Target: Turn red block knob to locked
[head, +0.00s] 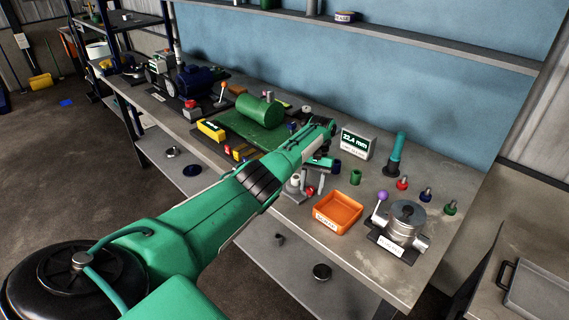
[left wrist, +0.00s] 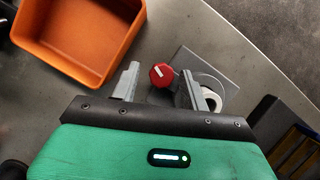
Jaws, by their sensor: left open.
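The red knob (left wrist: 162,75) shows in the left wrist view as a round red cap with a short white mark. A grey block with a pale round part (left wrist: 211,99) is beside it. In the head view the red knob (head: 310,191) is small, just left of the orange bin. My left gripper (left wrist: 158,74) is open, with one finger on each side of the knob in the picture. I cannot tell whether either finger touches it. In the head view my left gripper (head: 321,178) is low over the bench, partly hidden by its own wrist. My right gripper is not in view.
The orange bin (head: 338,212) is close to the right of the gripper. A metal device with a purple-knobbed lever (head: 403,222) stands further right. A display box (head: 358,143) and a green cylinder (head: 355,177) are behind. The bench front edge is close.

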